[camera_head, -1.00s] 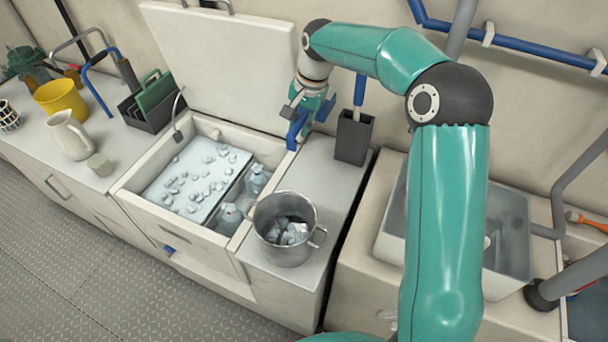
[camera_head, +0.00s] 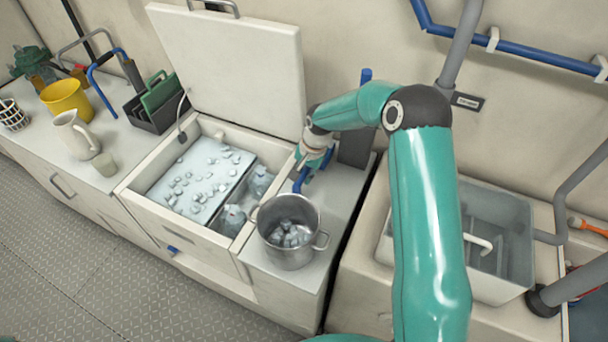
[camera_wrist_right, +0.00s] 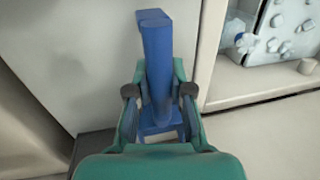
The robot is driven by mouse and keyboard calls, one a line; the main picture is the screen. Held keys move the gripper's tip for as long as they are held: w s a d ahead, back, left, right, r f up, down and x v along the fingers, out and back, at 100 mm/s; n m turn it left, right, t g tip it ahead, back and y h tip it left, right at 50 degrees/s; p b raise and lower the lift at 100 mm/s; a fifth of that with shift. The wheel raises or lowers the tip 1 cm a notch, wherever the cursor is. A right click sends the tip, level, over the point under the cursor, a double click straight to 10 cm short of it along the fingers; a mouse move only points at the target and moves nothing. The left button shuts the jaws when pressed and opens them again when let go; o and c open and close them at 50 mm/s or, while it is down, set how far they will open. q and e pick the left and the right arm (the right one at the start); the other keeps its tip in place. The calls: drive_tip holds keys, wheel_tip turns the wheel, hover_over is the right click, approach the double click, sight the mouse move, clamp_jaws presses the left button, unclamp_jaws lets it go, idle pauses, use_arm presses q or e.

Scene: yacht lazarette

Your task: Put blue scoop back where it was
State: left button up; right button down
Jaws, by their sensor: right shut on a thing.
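The blue scoop (camera_head: 301,180) is in my right gripper (camera_head: 316,164), over the counter strip between the ice box and the dark holder. In the right wrist view the blue scoop (camera_wrist_right: 157,55) stands out between the two fingers of the right gripper (camera_wrist_right: 160,92), which are shut on it. Its far end is partly hidden in the head view. A steel pot (camera_head: 288,252) with ice cubes stands nearer on the same counter. The open ice box (camera_head: 222,240) holds ice pieces and bottles. My left gripper is out of view.
The raised lid (camera_head: 235,65) is left of the arm. A grey sink (camera_head: 505,235) lies right. A jug (camera_head: 75,135) and yellow pot (camera_head: 66,98) stand far left.

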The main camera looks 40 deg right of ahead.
drive_tip(key=shift+f, duration=0.35)
drive_tip(key=shift+f, duration=0.15)
drive_tip(key=c, duration=1)
unclamp_jaws()
drive_tip(key=shift+c, duration=0.2)
drive_tip(key=shift+r, duration=0.2)
wheel_tip(320, 180, up, 12)
drive_tip(key=s+d, duration=0.1)
drive_tip(key=s, duration=0.1)
drive_tip(key=shift+f+b, duration=0.15)
drive_tip(key=shift+b, duration=0.2)
drive_tip(key=shift+d, duration=0.1)
